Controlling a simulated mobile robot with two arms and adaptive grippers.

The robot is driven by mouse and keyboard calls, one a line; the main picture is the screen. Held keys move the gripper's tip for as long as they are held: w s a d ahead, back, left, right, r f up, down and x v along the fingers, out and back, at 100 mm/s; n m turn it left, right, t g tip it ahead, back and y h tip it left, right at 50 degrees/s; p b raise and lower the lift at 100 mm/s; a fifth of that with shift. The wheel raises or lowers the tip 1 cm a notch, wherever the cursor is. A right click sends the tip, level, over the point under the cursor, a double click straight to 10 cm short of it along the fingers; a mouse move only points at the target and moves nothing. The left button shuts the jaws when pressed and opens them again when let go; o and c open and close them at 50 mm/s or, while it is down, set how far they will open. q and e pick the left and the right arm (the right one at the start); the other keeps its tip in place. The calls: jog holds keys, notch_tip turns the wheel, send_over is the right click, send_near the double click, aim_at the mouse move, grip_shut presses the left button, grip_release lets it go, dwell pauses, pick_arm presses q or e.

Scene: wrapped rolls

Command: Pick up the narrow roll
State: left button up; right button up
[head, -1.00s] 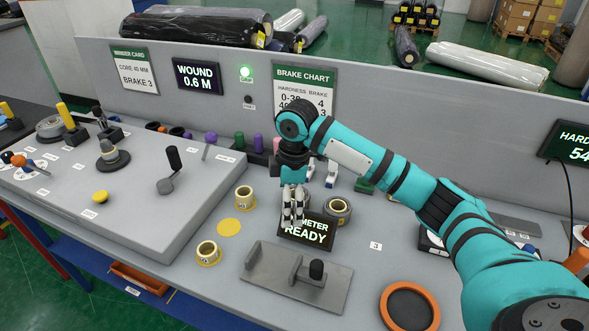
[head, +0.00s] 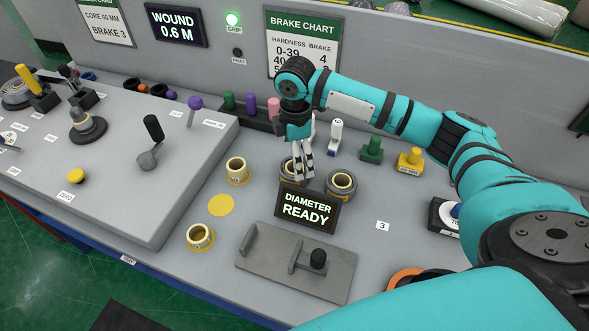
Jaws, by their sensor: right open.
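Several wrapped rolls stand on the grey bench; which one is the narrow roll I cannot tell for sure. Two grey-sided rolls stand behind the diameter display: a left grey roll (head: 286,178), partly hidden by my gripper, and a right grey roll (head: 342,184). Two pale yellow rolls stand further left, an upper yellow roll (head: 237,171) and a lower yellow roll (head: 200,238). My right gripper (head: 304,175) is open, pointing down, with its fingers at or just above the left grey roll; contact cannot be told. My left gripper is not in view.
The DIAMETER READY display (head: 308,208) stands just in front of the grey rolls. A grey fixture (head: 295,262) with a black knob lies nearer. Green (head: 371,150) and yellow (head: 410,160) stamp-like pieces stand to the right. A raised control panel (head: 120,190) fills the left.

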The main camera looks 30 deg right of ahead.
aim_at(286, 167)
jog(key=f, duration=0.2)
jog(key=f+p, duration=0.1)
jog(key=f, duration=0.4)
jog(key=shift+w+a+f, duration=0.1)
jog(key=shift+w+f, duration=0.15)
jog(key=shift+f, duration=0.05)
jog(key=c, duration=1.3)
jog(key=shift+r, duration=0.1)
